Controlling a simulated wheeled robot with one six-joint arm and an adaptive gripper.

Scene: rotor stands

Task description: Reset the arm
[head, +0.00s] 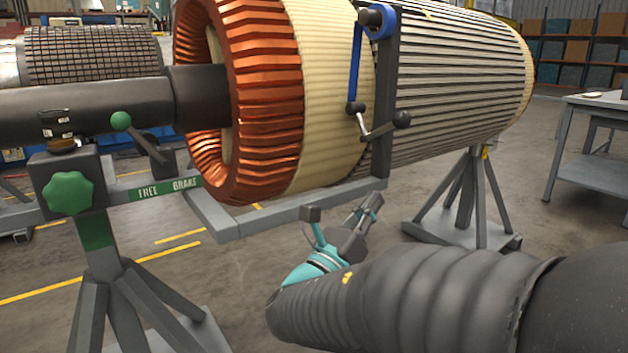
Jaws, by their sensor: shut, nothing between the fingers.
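My arm, in a dark ribbed sleeve, comes in from the lower right of the head view. My gripper (369,206) is at its end, beyond a teal wrist section, with its fingers together and nothing held. It appears below the rotor and the grey frame bar, apart from them as far as this view shows. The large rotor (455,85) has copper end windings (265,100), a cream band and a slatted core. Its dark shaft (90,112) runs left onto a grey stand (92,235) with a green knob (68,193) and a "FREE BRAKE" label.
A second stand (462,220) is at right. A grey table (600,108) stands far right. Open floor lies between the stand and table.

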